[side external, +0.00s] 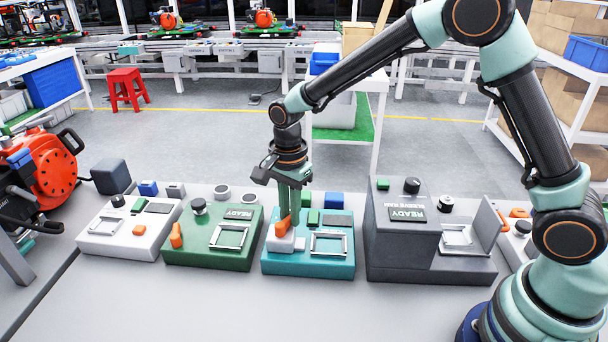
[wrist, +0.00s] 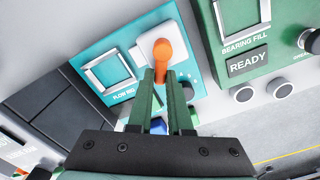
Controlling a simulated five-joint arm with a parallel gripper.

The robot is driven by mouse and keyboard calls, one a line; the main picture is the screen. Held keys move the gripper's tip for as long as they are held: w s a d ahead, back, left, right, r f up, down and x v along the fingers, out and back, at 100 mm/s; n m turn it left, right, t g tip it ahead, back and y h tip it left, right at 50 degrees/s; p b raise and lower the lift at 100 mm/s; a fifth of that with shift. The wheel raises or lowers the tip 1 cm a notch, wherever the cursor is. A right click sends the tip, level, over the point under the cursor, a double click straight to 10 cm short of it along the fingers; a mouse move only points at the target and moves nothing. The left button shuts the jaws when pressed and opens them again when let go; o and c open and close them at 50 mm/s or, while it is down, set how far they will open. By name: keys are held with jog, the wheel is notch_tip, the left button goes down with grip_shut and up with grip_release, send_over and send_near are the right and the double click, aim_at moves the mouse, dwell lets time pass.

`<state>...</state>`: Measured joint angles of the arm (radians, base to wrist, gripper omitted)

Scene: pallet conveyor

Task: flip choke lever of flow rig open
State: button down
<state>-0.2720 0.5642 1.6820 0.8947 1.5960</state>
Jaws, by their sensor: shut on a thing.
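The teal flow rig (side external: 308,267) stands in the middle of the row on the grey bench. Its orange choke lever (side external: 282,228) sits on a white block at the rig's left side. The lever also shows in the wrist view (wrist: 163,50), beside the rig's silver frame (wrist: 108,74) and the "FLOW RIG" label. My gripper (side external: 291,212) points down from above, with its green fingers shut on the lever. In the wrist view the fingertips (wrist: 161,76) meet the lever's lower part and hide some of it.
The green bearing fill box (side external: 208,240) with an orange lever stands close on the left. A tall dark box (side external: 400,246) with a READY screen stands close on the right. A white box (side external: 125,230) is farther left. The bench front is clear.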

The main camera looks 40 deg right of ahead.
jog(key=shift+r, duration=0.15)
jog(key=c, duration=0.8)
grip_release()
jog(key=shift+c, duration=0.2)
notch_tip(320, 180, up, 12)
jog(key=shift+d, duration=0.1)
jog(key=s+d+r+n+t, duration=0.4)
jog(key=s+d+n+t, duration=0.1)
jog(key=s+d+n, duration=0.7)
jog(key=s+n, duration=0.2)
jog(key=n, duration=0.1)
jog(key=shift+s+t, duration=0.3)
jog(key=shift+s, duration=0.05)
